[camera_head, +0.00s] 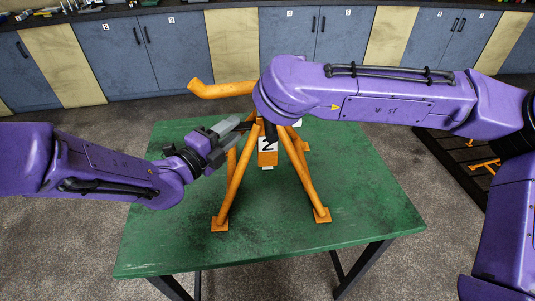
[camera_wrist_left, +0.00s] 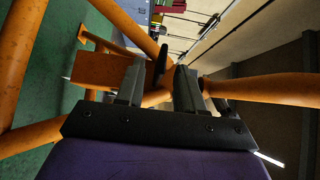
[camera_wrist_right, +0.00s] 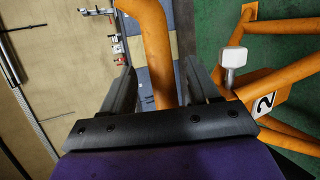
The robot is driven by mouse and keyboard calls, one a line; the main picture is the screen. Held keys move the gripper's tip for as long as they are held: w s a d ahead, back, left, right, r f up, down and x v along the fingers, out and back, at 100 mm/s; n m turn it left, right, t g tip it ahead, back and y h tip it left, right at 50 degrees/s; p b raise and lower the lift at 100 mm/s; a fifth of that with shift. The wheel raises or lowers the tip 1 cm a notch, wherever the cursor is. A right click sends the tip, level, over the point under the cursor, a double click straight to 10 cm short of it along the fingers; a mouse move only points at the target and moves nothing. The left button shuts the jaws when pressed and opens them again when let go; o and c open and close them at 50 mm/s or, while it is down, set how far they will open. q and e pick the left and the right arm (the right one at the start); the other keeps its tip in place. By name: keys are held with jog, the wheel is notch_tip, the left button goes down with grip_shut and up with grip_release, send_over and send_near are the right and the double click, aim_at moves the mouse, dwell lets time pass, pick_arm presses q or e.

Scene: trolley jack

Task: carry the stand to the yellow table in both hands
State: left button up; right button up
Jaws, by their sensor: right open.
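The orange stand (camera_head: 236,180) stands upright on splayed legs on a green table (camera_head: 170,240). It has a "2" plate (camera_head: 267,146) and an orange arm (camera_head: 222,89) reaching left at its top. My left gripper (camera_head: 243,126) is at the stand's upper part from the left. In the left wrist view an orange part (camera_wrist_left: 156,98) shows between its fingers, beside a black lever; I cannot tell if they grip it. My right gripper (camera_wrist_right: 158,90) is open, with an orange tube (camera_wrist_right: 155,50) between its fingers; my right arm hides it in the head view. No yellow table is in view.
Blue-grey cabinets (camera_head: 175,45) with pale panels and a cluttered worktop line the back. A dark rack (camera_head: 455,160) with orange parts stands at the right, partly behind my right arm. The table's front is bare. Grey floor is open at the left.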

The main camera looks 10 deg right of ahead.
pick_arm(q)
jog(key=shift+x, duration=0.8)
pick_arm(e)
jog(key=shift+x, duration=0.95)
pick_arm(q)
jog(key=shift+a, duration=0.1)
pick_arm(e)
jog(key=shift+a, duration=0.15)
jog(key=shift+s, duration=0.1)
pick_arm(q)
grip_shut()
pick_arm(e)
jog(key=shift+r, duration=0.1)
jog(key=c, duration=0.8)
grip_shut()
